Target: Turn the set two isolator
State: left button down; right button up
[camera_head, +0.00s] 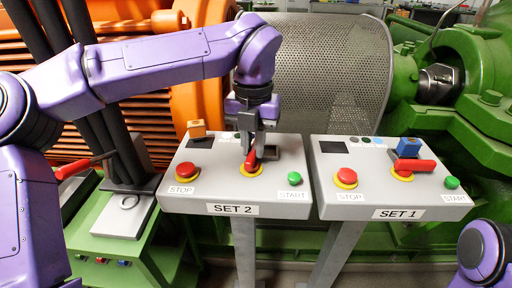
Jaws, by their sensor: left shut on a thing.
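The set two isolator (251,163) is a red handle on a yellow round base, in the middle of the grey panel labelled SET 2 (232,195). My left gripper (256,150) comes down from above and is shut on the red handle, hiding its upper part. The visible part of the handle points toward the front and back of the panel. To its left is a red STOP button (184,172), to its right a green START button (294,178). My right arm (483,250) shows only as a part at the lower right; its gripper is out of view.
The SET 1 panel (385,195) stands to the right, with its red isolator handle (416,165) lying sideways and a blue block (408,147) behind it. A mesh guard (330,75) and green machine (480,125) stand behind.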

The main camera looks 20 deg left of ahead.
aim_at(251, 149)
pick_arm(q)
jog(key=shift+a+r+n+b, duration=0.15)
jog(key=shift+n+b, duration=0.3)
jog(key=shift+n, duration=0.65)
jog(key=c, duration=1.1)
grip_release()
notch_tip(251, 149, up, 10)
jog(key=shift+r+p, duration=0.25)
jog(key=shift+p, duration=0.8)
